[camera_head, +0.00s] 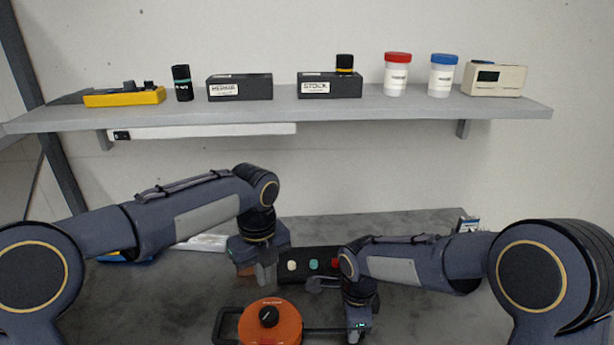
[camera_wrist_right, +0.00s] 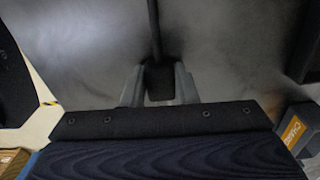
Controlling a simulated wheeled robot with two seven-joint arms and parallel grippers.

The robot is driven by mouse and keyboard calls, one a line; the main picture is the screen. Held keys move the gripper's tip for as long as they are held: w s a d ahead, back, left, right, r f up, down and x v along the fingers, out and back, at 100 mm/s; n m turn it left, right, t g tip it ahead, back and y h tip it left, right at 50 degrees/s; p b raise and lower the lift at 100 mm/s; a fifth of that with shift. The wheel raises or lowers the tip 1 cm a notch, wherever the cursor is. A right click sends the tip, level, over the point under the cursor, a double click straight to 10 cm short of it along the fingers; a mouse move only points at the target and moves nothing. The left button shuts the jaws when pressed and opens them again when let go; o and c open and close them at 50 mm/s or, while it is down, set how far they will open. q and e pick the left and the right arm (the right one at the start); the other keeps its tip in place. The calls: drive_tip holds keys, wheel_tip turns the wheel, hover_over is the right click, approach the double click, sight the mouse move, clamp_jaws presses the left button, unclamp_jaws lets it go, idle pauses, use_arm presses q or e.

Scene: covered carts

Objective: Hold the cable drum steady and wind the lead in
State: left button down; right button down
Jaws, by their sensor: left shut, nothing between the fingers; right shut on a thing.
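The cable drum (camera_head: 285,326) is orange with a black knob on top and a black frame; its lower part is cut off by the bottom edge of the head view. My left gripper (camera_head: 266,276) is shut and empty, just behind and above the drum, apart from it. My right gripper (camera_head: 358,332) is to the right of the drum, at the end of a black bar from it. In the right wrist view its fingers (camera_wrist_right: 159,90) are shut on a black handle (camera_wrist_right: 160,80), with a thin dark rod running away from it. I cannot make out the lead.
A dark box with coloured buttons (camera_head: 312,264) stands behind the drum, between my arms. A blue item (camera_head: 125,257) lies at the back left of the grey table (camera_head: 165,300). A wall shelf (camera_head: 280,112) carries boxes and jars. The front left of the table looks clear.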

sight(269, 316)
use_arm(q)
drive_tip(key=shift+r, duration=0.15)
drive_tip(key=shift+s+a+f, duration=0.35)
drive_tip(key=shift+f, duration=0.7)
drive_tip(key=shift+s+a+f, duration=0.3)
drive_tip(key=shift+f, duration=0.7)
drive_tip(key=shift+s+a+f, duration=0.35)
drive_tip(key=shift+f, duration=0.7)
drive_tip(key=shift+s+d, duration=0.15)
drive_tip(key=shift+d, duration=0.15)
drive_tip(key=shift+w+d, duration=0.6)
drive_tip(key=shift+d, duration=0.05)
drive_tip(key=shift+w+d, duration=0.1)
drive_tip(key=shift+d, duration=0.2)
drive_tip(key=shift+d, duration=0.1)
